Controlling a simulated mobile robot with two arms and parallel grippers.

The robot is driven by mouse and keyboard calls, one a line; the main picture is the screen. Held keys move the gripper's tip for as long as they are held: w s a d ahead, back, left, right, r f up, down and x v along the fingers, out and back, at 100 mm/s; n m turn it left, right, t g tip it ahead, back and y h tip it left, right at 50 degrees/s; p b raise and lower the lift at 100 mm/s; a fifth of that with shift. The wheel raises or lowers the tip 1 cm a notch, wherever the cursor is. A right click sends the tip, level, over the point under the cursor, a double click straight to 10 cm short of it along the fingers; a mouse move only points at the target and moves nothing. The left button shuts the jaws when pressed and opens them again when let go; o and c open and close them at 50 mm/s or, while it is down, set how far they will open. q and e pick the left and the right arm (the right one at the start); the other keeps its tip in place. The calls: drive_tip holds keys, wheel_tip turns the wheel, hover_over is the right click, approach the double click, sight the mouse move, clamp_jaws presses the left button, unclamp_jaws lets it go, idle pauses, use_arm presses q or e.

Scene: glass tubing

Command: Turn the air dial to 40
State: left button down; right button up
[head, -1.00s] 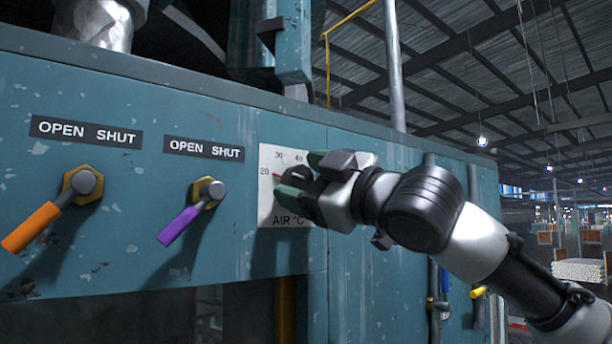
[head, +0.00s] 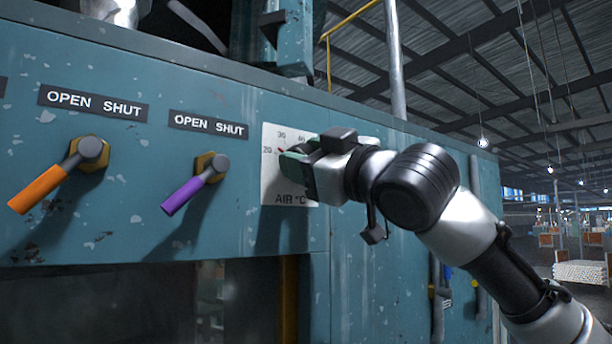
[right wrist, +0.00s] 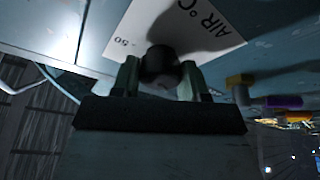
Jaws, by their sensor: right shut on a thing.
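The air dial has a white plate (head: 270,185) marked "AIR °C" on the teal panel. The numbers 20 and 30 show, with 40 partly covered. A short red pointer mark (head: 281,150) sits close to the 20, tilted slightly up toward 30. My right gripper (head: 299,164) is at the dial and covers most of its knob. In the right wrist view, the dark round knob (right wrist: 160,65) sits between the two fingers of my right gripper (right wrist: 158,76), shut on it. The plate there shows "AIR °C" and 50. My left gripper is not in view.
Left of the dial, an orange-handled valve (head: 40,189) and a purple-handled valve (head: 183,196) stick out from the panel under "OPEN SHUT" labels. A vertical grey pipe (head: 397,70) rises behind the panel. Open hall lies to the right.

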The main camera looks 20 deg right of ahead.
drive_tip(key=m+b, duration=0.1)
drive_tip(key=m, duration=0.1)
drive_tip(key=m+t+h+b, duration=0.1)
drive_tip(key=m+b, duration=0.1)
drive_tip(key=m+h+b, duration=0.1)
drive_tip(key=m, duration=0.1)
drive_tip(key=shift+a+f+m+t+b, duration=0.15)
drive_tip(key=shift+f+m+t+b, duration=0.15)
drive_tip(key=shift+t, duration=0.1)
drive_tip(key=m+h+b, duration=0.2)
drive_tip(key=m, duration=0.1)
drive_tip(key=shift+m+t, duration=0.3)
drive_tip(key=shift+m, duration=0.1)
drive_tip(key=m+h+b, duration=0.1)
drive_tip(key=m+h, duration=0.1)
drive_tip(key=m, duration=0.2)
drive_tip(key=shift+r, duration=0.1)
drive_tip(key=m+h, duration=0.1)
drive_tip(key=m, duration=0.1)
drive_tip(key=m+h+b, duration=0.1)
drive_tip(key=m, duration=0.1)
drive_tip(key=shift+r+m+h, duration=0.1)
drive_tip(key=shift+m+h, duration=0.2)
drive_tip(key=shift+m, duration=0.1)
drive_tip(key=shift+r+m+g+h+b, duration=0.1)
drive_tip(key=shift+m+g+h+b, duration=0.5)
drive_tip(key=shift+m, duration=1.4)
drive_tip(key=o, duration=0.8)
drive_tip(key=shift+o, duration=0.6)
drive_tip(key=shift+s, duration=0.1)
